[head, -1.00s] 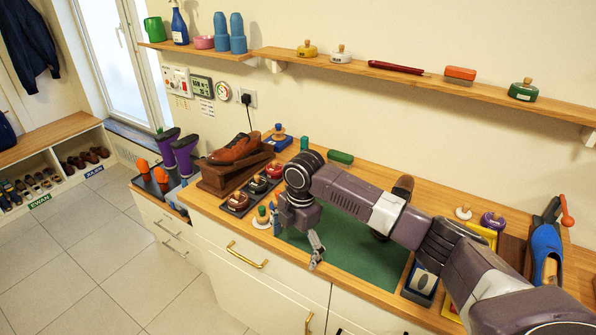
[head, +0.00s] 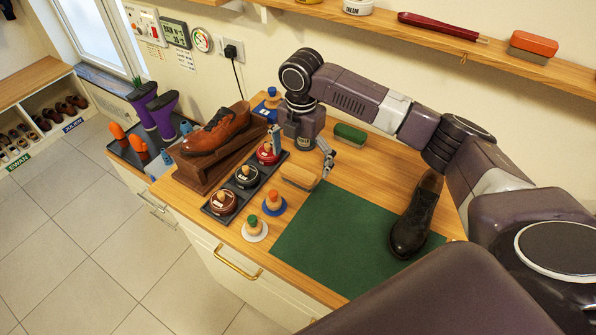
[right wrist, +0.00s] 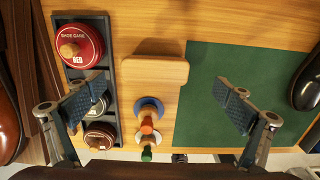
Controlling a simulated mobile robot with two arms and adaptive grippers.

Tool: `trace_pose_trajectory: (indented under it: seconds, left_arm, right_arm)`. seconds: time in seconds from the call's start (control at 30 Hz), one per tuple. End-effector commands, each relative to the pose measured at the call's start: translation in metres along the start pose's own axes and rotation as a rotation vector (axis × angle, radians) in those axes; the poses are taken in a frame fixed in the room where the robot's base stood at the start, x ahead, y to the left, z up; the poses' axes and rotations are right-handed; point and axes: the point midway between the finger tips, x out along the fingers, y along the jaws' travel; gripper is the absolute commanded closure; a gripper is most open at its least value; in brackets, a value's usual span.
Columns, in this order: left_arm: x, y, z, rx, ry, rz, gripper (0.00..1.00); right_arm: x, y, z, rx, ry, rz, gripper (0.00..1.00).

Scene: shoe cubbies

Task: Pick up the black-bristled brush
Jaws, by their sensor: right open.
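A brush with a tan wooden back (head: 299,177) lies on the wooden counter, between the polish tray and the green mat. Its bristles face down and I cannot make out their colour. It also shows in the right wrist view (right wrist: 155,73). A green-backed brush (head: 350,134) lies farther back, near the wall. My right gripper (head: 302,150) is open and empty above the counter. In the right wrist view its fingers (right wrist: 160,103) are spread wide, with the tan brush between and a little beyond them in the picture. My left gripper is not in view.
A dark tray (head: 216,211) holds polish tins beside a wooden stand (head: 193,177) with a brown shoe. Two small knobbed daubers (head: 273,204) stand in front of the tan brush. A black shoe (head: 412,224) rests on the green mat (head: 330,240), whose left part is clear.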

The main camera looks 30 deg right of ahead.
Motion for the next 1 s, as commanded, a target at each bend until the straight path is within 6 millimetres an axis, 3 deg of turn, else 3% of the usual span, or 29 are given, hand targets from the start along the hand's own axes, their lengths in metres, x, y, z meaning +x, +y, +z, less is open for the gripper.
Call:
trace_pose_trajectory:
  seconds: [0.17,0.33,0.47,0.63,1.0]
  left_arm:
    - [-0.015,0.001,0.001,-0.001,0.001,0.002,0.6]
    - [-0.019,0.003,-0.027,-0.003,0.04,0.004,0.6]
    - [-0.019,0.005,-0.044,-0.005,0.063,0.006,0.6]
    - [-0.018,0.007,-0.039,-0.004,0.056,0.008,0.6]
    - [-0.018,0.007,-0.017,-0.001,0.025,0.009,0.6]
  right_arm:
    - [0.022,0.004,-0.005,0.001,0.002,-0.003,0.04]
    - [0.045,0.005,-0.005,0.002,0.0,-0.001,0.04]
    - [0.051,0.005,-0.005,0.001,-0.001,0.001,0.04]
    - [0.051,0.006,-0.005,0.001,-0.001,0.001,0.05]
    - [0.05,0.006,-0.005,0.001,-0.001,0.001,0.45]
